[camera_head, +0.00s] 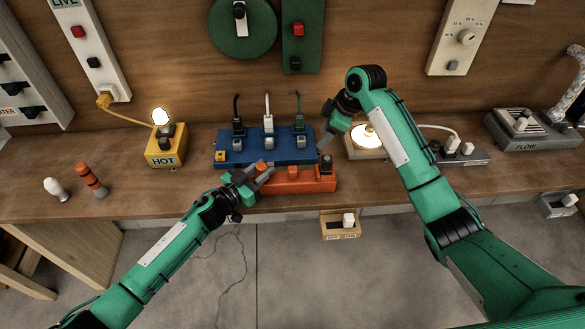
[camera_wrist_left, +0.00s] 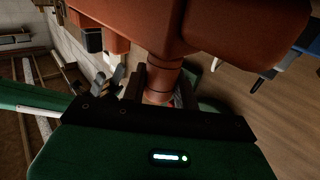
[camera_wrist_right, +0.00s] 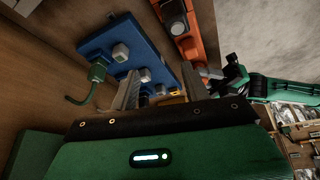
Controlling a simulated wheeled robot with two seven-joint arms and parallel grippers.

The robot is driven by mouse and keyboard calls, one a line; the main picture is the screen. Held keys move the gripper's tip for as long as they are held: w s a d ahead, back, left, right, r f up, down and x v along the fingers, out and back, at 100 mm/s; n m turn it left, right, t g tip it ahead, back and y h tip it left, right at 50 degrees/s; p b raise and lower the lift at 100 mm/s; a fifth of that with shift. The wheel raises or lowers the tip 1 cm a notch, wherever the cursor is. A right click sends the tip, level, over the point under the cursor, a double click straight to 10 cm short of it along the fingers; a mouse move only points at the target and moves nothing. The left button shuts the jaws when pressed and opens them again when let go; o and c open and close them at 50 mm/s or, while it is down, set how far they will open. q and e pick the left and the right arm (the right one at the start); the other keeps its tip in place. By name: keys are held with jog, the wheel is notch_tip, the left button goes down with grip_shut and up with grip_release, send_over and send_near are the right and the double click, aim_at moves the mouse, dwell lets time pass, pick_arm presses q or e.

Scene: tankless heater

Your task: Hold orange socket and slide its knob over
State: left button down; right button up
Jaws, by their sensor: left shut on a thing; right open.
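The orange socket (camera_head: 305,184) lies near the bench's front edge, in front of the blue power strip. It has a small orange block (camera_head: 292,172) on top and a dark knob-like part (camera_head: 326,166) at its right end; which is the task's knob I cannot tell. My left gripper (camera_head: 264,175) is at the socket's left end. In the left wrist view its fingers are shut around an orange cylindrical part (camera_wrist_left: 163,78) joined to the socket body (camera_wrist_left: 190,25). My right gripper (camera_head: 325,138) is open and empty above the blue strip's right end; the socket (camera_wrist_right: 190,48) shows beyond it.
The blue power strip (camera_head: 225,158) with several plugs stands right behind the socket. A yellow HOT box (camera_head: 165,157) with a lit bulb is at left, a lit lamp (camera_head: 367,136) at right. Bench between is clear.

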aim_at(293, 168)
jog(key=s+a+n+g, duration=0.2)
jog(key=s+a+n, duration=0.1)
jog(key=a, duration=0.2)
jog(key=x, duration=1.1)
jog(key=shift+w+a+f, duration=0.1)
jog(key=shift+w+f, duration=0.15)
